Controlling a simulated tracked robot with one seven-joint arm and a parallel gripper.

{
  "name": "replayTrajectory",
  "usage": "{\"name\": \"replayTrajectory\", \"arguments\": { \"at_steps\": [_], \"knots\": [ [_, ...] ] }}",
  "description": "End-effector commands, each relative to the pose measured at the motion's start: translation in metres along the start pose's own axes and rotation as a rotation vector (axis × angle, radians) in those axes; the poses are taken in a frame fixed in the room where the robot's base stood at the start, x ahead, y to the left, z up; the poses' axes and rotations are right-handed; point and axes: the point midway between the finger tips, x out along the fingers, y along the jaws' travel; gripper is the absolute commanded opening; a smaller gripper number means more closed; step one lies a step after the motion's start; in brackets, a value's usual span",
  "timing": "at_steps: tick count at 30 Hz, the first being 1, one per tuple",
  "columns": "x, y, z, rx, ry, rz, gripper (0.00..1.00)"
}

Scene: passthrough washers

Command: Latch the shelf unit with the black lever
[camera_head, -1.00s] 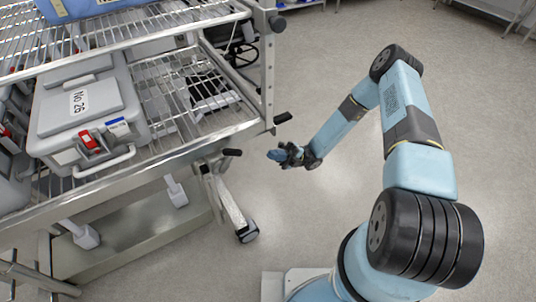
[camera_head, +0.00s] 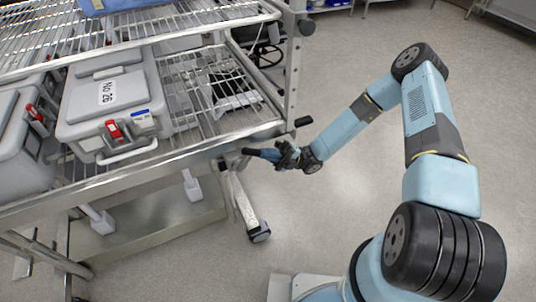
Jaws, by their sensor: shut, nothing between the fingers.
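The metal wire shelf unit (camera_head: 165,158) fills the left side of the head view. A short black lever (camera_head: 249,152) sticks out under its lower front corner, above a caster. A second black handle (camera_head: 303,121) juts from the corner post just above. My gripper (camera_head: 266,154) is shut and empty. The gripper partly hides the area beside the lever.
A grey case labelled No 26 (camera_head: 108,92) with a red latch sits on the lower shelf, with another grey case (camera_head: 22,140) to its left. A caster leg (camera_head: 243,205) stands below the corner.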

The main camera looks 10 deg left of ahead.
Motion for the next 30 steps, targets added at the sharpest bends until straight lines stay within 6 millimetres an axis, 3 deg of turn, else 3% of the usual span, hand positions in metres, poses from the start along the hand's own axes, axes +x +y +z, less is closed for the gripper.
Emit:
{"name": "replayTrajectory", "arguments": {
  "at_steps": [8,19,30],
  "knots": [
    [0.001,0.001,0.0,0.0,0.0,0.0,0.0],
    [0.019,0.014,0.0,0.001,0.0,0.0,0.0],
    [0.017,0.014,0.0,0.0,0.0,0.001,0.0]
  ]
}}
